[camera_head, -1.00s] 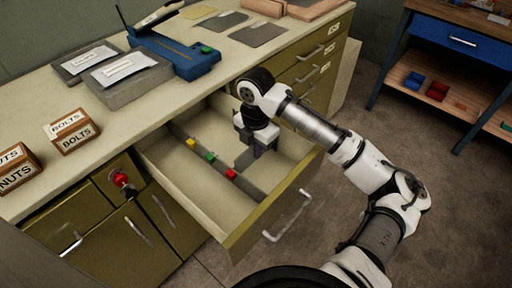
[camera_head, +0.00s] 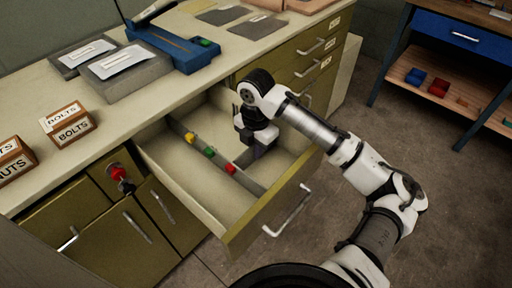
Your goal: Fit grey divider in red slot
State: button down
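Yellow (camera_head: 190,138), green (camera_head: 209,152) and red (camera_head: 230,168) markers sit along the strip. My gripper (camera_head: 258,150) points down into the drawer, to the right of the strip and above and right of the red marker. Its fingers are dark and small here, and I cannot tell whether they are open or shut. A grey patch shows beside and below them; I cannot tell whether it is a separate divider. The slot openings are too small to make out.
The drawer's front panel with its handle (camera_head: 289,212) stands out from the bench. The bench top (camera_head: 120,115) carries a blue device (camera_head: 175,52), grey blocks, and bolts (camera_head: 68,124) and nuts (camera_head: 14,160) boxes. A shelf unit (camera_head: 450,75) stands at the right.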

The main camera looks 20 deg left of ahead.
jog(key=shift+f, duration=0.25)
jog(key=c, duration=1.5)
grip_release()
jog(key=shift+c, duration=0.2)
jog(key=shift+r, duration=0.1)
notch_tip(320, 180, up, 14)
